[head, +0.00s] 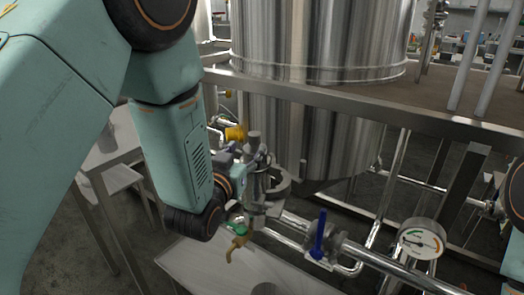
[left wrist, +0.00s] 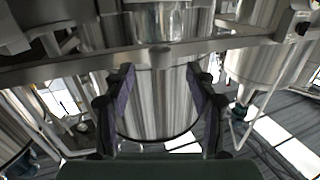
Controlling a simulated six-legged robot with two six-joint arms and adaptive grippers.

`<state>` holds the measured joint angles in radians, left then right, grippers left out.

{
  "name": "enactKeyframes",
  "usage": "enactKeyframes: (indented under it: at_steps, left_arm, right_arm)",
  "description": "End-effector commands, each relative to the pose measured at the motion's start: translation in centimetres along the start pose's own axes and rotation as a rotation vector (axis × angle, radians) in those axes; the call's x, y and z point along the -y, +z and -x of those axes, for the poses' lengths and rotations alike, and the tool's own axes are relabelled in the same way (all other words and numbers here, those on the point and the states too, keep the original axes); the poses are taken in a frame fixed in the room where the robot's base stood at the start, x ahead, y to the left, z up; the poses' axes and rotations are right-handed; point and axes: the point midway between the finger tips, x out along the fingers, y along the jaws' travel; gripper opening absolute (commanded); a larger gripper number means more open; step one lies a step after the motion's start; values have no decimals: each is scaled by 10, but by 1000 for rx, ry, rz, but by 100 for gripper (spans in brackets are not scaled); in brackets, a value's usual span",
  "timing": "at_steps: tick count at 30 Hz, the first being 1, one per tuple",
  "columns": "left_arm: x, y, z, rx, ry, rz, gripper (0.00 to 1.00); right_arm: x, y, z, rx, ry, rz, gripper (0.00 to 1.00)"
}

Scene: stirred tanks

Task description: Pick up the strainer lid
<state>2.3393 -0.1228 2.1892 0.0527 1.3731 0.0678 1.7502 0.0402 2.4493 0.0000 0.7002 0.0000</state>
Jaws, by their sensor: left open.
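My left gripper (head: 243,160) reaches in among the pipe fittings in front of the large steel tank. A grey upright fitting with a knob-like top (head: 254,139) shows right beside the gripper in the head view. It may be the strainer lid, but I cannot tell for sure, as the wrist and fittings overlap there. I cannot tell whether the fingers touch it. My right gripper is not in view.
A steel tank (head: 315,130) stands behind a metal frame rail (head: 350,100). A pipe line carries a blue-handled valve (head: 319,235) and a pressure gauge (head: 421,239). A green-handled brass tap (head: 238,240) hangs above a light table (head: 195,268). A grey cylinder (head: 266,289) shows at the bottom edge.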

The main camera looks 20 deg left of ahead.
Motion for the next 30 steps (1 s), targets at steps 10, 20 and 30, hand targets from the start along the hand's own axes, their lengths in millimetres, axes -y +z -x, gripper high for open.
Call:
enactKeyframes:
  at_steps: [10,20,30]
  left_arm:
    - [2,-11,-16,-51,3,10,57]
    - [-3,-13,-58,-50,1,10,57]
    - [-4,-15,-75,-47,1,9,57]
  right_arm:
    - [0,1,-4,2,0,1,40]
    - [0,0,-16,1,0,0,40]
    - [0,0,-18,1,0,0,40]
